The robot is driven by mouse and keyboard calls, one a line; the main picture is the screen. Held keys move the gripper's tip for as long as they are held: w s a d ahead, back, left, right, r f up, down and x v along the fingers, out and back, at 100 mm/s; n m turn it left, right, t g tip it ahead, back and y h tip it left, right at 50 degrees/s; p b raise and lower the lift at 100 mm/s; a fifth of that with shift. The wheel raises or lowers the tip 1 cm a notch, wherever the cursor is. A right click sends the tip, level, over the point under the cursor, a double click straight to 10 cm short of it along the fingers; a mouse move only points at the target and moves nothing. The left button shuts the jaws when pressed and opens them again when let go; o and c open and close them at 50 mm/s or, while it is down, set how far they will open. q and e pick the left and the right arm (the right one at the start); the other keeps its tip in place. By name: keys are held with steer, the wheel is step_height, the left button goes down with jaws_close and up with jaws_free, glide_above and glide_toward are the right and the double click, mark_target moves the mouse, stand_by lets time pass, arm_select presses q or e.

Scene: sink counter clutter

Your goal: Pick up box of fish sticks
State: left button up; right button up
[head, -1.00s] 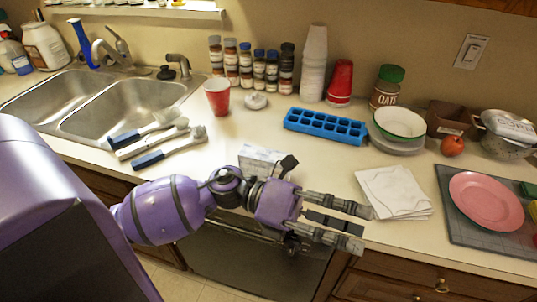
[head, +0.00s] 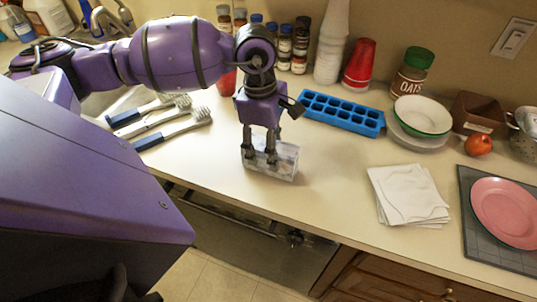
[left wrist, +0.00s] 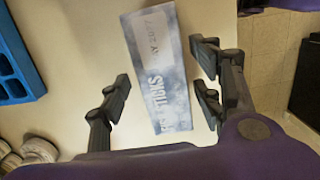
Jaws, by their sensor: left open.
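The box of fish sticks (head: 283,167) is a small pale blue-white box on the counter near its front edge. My left gripper (head: 260,158) points down over it, with its fingers in front of and behind parts of the box. In the left wrist view the box (left wrist: 156,62) lies between the open fingers of the left gripper (left wrist: 165,95), with printed letters on its top. The fingers show a gap to the box on the left side and are closer on the right. My right gripper is not in view.
A blue ice tray (head: 342,112) lies behind and right of the box. Brushes (head: 165,118) lie to the left. A red cup (head: 226,80) is partly hidden behind my arm. White napkins (head: 408,195) lie to the right, with clear counter between.

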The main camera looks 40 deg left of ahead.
arm_select(q)
steer(key=f, duration=0.1)
steer(key=d+f, duration=0.1)
steer(key=f, duration=0.1)
steer(key=shift+f+p, duration=0.25)
steer(key=shift+p, duration=0.1)
steer(key=shift+a+f, duration=0.1)
steer(key=shift+f, duration=0.35)
steer(key=shift+s, duration=0.1)
steer(key=shift+c, duration=0.2)
steer(key=c, duration=1.4)
steer(key=shift+r, duration=0.1)
jaws_close()
steer(key=shift+r, duration=0.1)
